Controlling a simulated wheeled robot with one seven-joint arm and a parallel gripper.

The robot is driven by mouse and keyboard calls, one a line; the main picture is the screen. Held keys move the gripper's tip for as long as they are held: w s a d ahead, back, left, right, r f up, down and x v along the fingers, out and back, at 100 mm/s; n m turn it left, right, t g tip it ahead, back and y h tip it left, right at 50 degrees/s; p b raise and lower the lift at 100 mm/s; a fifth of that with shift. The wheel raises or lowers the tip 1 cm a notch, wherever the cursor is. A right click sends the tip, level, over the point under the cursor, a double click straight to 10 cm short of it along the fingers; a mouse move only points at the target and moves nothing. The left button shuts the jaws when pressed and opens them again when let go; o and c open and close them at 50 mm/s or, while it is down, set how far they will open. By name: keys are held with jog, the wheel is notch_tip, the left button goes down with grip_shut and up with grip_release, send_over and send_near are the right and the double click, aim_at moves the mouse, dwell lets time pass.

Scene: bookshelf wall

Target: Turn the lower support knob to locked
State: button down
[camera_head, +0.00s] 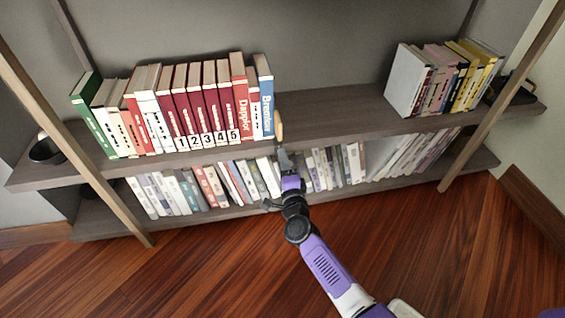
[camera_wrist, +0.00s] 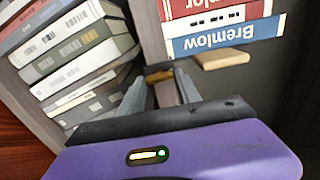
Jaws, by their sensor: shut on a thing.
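My gripper (camera_head: 282,153) is at the front edge of the upper shelf board, just below the right end of the left book row. In the wrist view its two grey fingers reach to the shelf edge (camera_wrist: 166,94). A small brownish-gold piece (camera_wrist: 158,76), which looks like the support knob, sits between the fingertips, and they are shut on it. Its turn position and any locked mark cannot be read. In the head view the knob is hidden by my gripper. A tan wooden piece (camera_head: 279,131) stands beside the blue Bremlow book (camera_head: 266,97).
Books stand close above the gripper on the upper shelf (camera_head: 325,112). More books (camera_head: 210,186) line the lower shelf, close on both sides of my gripper. A second book group (camera_head: 440,80) stands at the upper right. The wood floor (camera_head: 420,240) in front is clear.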

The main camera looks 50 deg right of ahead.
jog(key=shift+f, duration=0.1)
dwell(0.3)
jog(key=c, duration=0.8)
grip_release()
jog(key=shift+c, duration=0.2)
jog(key=p+v, duration=0.2)
jog(key=v, duration=0.6)
jog(key=shift+p, duration=0.35)
jog(key=shift+w, duration=0.1)
